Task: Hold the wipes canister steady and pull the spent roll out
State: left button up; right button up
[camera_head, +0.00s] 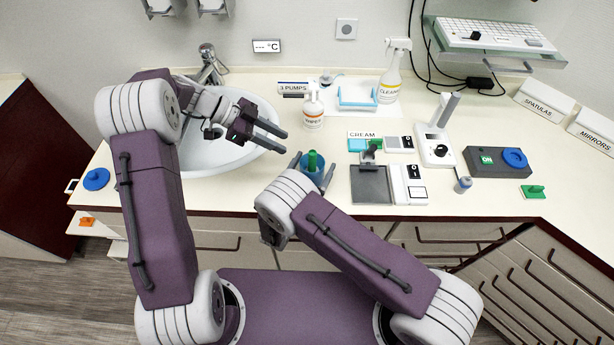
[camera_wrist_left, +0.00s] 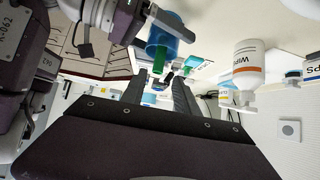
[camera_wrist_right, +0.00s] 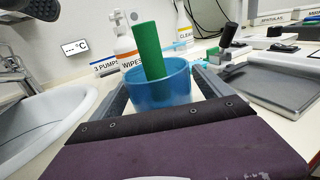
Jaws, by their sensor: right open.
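The blue wipes canister (camera_head: 311,178) stands upright near the counter's front edge, with the green roll (camera_head: 312,160) sticking up out of it. My right gripper (camera_head: 313,168) is open, its fingers on either side of the canister; whether they touch it I cannot tell. In the right wrist view the canister (camera_wrist_right: 160,88) is between the fingers and the roll (camera_wrist_right: 148,50) leans slightly. My left gripper (camera_head: 284,143) is open and empty, above the counter to the left of the roll. In the left wrist view the canister (camera_wrist_left: 165,32) and roll (camera_wrist_left: 166,80) appear upside down beyond its fingers.
The sink (camera_head: 215,150) lies to the left. The white WIPES bottle (camera_head: 313,108) stands behind the canister, and a spray bottle (camera_head: 391,72) further back. A grey tray (camera_head: 371,185) and a white device (camera_head: 410,184) are close on the right. A blue disc (camera_head: 96,179) is at far left.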

jog(key=shift+w+d, duration=0.25)
jog(key=shift+w, duration=0.2)
